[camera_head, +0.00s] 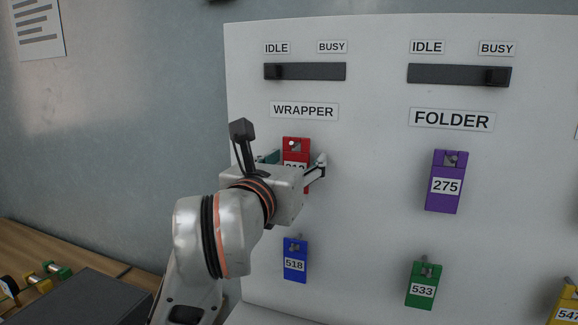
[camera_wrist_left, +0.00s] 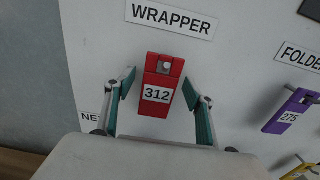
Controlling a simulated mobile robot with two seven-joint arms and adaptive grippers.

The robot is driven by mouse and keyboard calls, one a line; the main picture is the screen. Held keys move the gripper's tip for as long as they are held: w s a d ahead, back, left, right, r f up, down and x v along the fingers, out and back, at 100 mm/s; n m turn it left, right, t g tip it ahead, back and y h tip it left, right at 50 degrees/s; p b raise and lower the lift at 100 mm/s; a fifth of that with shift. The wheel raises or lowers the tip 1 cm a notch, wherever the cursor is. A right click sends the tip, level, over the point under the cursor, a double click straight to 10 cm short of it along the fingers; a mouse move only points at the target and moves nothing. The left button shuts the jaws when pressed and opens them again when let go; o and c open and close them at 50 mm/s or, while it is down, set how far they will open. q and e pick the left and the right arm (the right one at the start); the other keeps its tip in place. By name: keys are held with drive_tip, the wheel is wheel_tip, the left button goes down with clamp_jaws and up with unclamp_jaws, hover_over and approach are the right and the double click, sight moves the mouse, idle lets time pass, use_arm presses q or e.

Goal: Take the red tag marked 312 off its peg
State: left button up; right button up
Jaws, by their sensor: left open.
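The red tag marked 312 (camera_head: 296,147) hangs on its peg under the WRAPPER label, partly hidden behind my left gripper in the head view. In the left wrist view the whole red tag (camera_wrist_left: 160,84) shows, with the peg through its top hole. My left gripper (camera_head: 295,164) is in front of the board at the tag. In the left wrist view the left gripper's fingers (camera_wrist_left: 160,92) are open, one on each side of the tag, with gaps between them and it. My right gripper is not in view.
On the white board (camera_head: 375,180), a blue tag 518 (camera_head: 295,260) hangs below, with a purple tag 275 (camera_head: 446,182) and green tag 533 (camera_head: 423,285) to the right. Dark sliders (camera_head: 305,72) are above. A dark box (camera_head: 85,295) stands at lower left.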

sight(296, 156)
use_arm(q)
drive_tip(key=shift+w+d, duration=0.1)
drive_tip(key=shift+w, duration=0.25)
drive_tip(key=c, duration=1.2)
drive_tip(key=shift+r+p, duration=0.45)
drive_tip(key=shift+p, duration=0.05)
drive_tip(key=shift+s, duration=0.15)
drive_tip(key=shift+p+v, duration=0.55)
drive_tip(key=shift+v, duration=0.85)
drive_tip(key=shift+p+v, duration=0.4)
drive_tip(key=shift+v, duration=2.6)
